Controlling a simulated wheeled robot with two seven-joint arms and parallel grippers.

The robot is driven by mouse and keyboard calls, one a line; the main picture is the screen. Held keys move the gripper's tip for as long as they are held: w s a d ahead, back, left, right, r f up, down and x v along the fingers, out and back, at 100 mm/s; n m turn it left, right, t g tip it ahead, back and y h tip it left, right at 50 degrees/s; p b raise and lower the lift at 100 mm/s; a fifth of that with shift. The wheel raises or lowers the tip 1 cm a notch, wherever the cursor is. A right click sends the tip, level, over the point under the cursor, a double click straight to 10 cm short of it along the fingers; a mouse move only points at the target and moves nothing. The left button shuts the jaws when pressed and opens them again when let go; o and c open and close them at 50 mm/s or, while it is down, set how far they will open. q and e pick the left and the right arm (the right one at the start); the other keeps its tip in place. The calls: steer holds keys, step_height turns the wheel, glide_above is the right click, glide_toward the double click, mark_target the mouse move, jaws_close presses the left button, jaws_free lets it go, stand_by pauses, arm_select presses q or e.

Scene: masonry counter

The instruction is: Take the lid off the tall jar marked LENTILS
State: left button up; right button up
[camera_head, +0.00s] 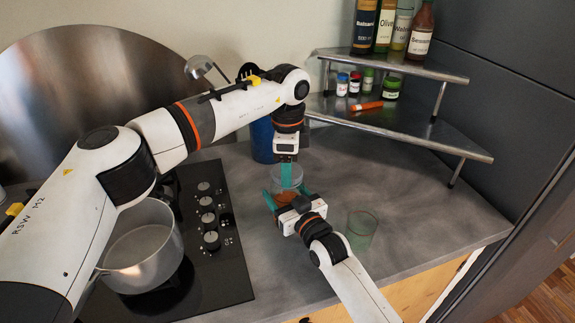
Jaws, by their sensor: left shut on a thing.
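A clear jar (286,196) with reddish-brown contents stands on the grey counter; its label is not readable from here. Whether the lid is still seated on the rim is too small to tell. My right gripper (287,194) comes in low from the front right. Its teal fingers lie one on each side of the jar and appear closed against it. The gripper body hides the lower front of the jar.
A blue container (263,140) is behind the jar. A steel pot (143,246) sits on the black hob (221,262) at left. A tiered metal shelf (405,128) with bottles and small jars fills the back right.

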arm_select(q)
steer(key=shift+w+r, duration=0.1)
steer(key=shift+r, duration=0.1)
stand_by(0.6)
steer(key=shift+r, duration=0.95)
steer(key=shift+r, duration=2)
arm_select(e)
steer(key=o, duration=2)
steer(key=shift+c, duration=0.2)
